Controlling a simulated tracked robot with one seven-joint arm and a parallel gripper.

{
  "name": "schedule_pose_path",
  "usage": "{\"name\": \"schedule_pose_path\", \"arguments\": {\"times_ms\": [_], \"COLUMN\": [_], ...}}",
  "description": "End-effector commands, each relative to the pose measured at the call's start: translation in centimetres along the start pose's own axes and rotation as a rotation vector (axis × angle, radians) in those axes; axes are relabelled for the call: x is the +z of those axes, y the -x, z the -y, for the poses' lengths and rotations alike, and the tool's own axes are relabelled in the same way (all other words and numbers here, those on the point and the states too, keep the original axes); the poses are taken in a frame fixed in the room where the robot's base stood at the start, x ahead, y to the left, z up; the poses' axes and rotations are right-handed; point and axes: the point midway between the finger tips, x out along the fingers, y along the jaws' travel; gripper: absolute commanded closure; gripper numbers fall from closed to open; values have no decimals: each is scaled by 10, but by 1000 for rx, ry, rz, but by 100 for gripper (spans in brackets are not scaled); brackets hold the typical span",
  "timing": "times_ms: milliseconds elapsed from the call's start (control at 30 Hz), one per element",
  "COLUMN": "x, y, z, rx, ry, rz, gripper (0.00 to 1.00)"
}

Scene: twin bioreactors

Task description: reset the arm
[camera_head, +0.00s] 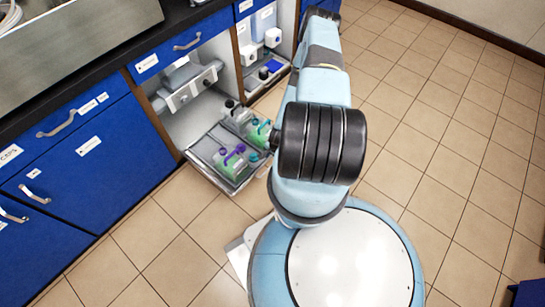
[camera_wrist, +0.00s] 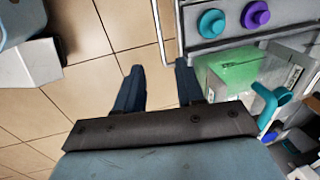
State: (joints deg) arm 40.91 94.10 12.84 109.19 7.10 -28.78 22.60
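My arm reaches from my round base up over the floor in the head view, bent, with its black ringed joint in front. My gripper (camera_wrist: 158,80) shows in the wrist view with its two dark blue fingers apart and floor tiles between them; nothing is held. The right finger is close to the edge of the pulled-out tray in that picture; I cannot tell whether they touch. In the head view the gripper is hidden behind my arm.
A pulled-out tray (camera_head: 204,168) holds bottles with green liquid (camera_head: 229,164) and purple and teal caps. It also shows in the wrist view (camera_wrist: 220,46). Blue cabinets (camera_head: 80,157) with handles line the left.

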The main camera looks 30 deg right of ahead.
Motion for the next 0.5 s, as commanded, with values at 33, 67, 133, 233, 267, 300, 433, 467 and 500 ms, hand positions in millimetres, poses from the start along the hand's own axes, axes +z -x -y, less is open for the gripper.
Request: {"name": "schedule_pose_path", "arguments": {"times_ms": [33,67,133,233,267,300,433,467,500], "x": [0,0,0,0,0,0,-2,-3,-6], "y": [0,0,0,0,0,0,1,3,6], "z": [0,0,0,0,0,0,2,3,7], "rx": [0,0,0,0,0,0,-1,-1,-3], "ry": [0,0,0,0,0,0,3,6,13], "rz": [0,0,0,0,0,0,-1,-1,-3], "gripper": [62,62,62,62,62,62,62,62,62]}}
